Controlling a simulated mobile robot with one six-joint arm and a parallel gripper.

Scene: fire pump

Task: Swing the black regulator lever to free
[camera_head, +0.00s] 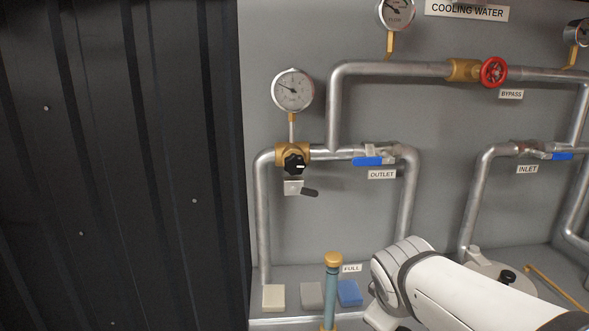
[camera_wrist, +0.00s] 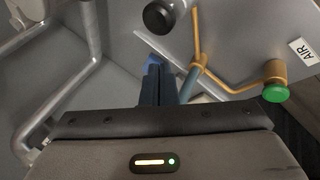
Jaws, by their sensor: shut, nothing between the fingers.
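The black regulator lever (camera_head: 310,192) sticks out to the right, tilted slightly down, beside a small pale plate (camera_head: 293,187). It sits just below a black knob (camera_head: 294,165) on a brass regulator (camera_head: 281,152) in the left pipe run. My gripper (camera_wrist: 155,72) shows in the wrist view with its dark fingers together and nothing between them. It is over the lower bench area, apart from the lever. The lever is not in the wrist view. In the head view my arm fills the lower right and the fingers cannot be made out.
A gauge (camera_head: 292,90) stands above the regulator. A blue-handled outlet valve (camera_head: 368,161) is to its right. A blue post with a brass cap (camera_head: 333,260) rises in front. The wrist view shows a yellow pipe (camera_wrist: 197,35) and green cap (camera_wrist: 276,92). A dark ribbed wall (camera_head: 120,160) borders the left.

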